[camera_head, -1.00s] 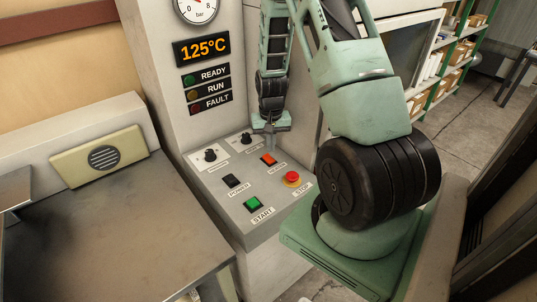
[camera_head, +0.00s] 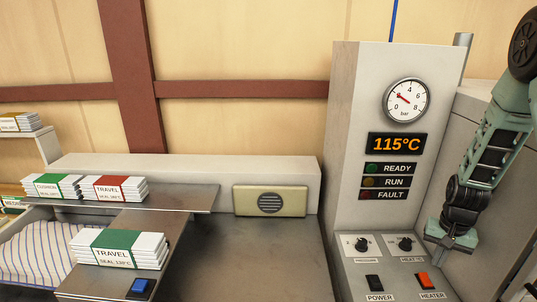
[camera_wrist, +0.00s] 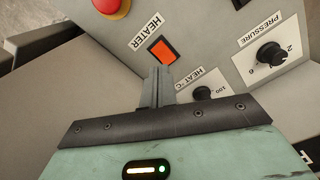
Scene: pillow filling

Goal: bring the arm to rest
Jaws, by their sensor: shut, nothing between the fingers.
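My gripper (camera_head: 448,240) hangs over the control panel (camera_head: 353,285) at the right of the head view. In the wrist view its fingers (camera_wrist: 158,84) are together with nothing between them, in front of the panel near the orange heater switch (camera_wrist: 161,50). That switch also shows in the head view (camera_head: 424,280), below the gripper. The heat knob (camera_head: 405,244) is just left of the gripper, and the pressure knob (camera_head: 362,244) is farther left. Whether the fingertips touch anything cannot be told. Part of my arm is cut off by the right edge.
The cabinet's display (camera_head: 397,144) reads 115°C, under a pressure gauge (camera_head: 407,101). The power switch (camera_head: 374,283) is black. A red stop button (camera_wrist: 112,7) is at the wrist view's top. Packets (camera_head: 118,248) lie on shelves at left. The metal table (camera_head: 275,255) has bare room.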

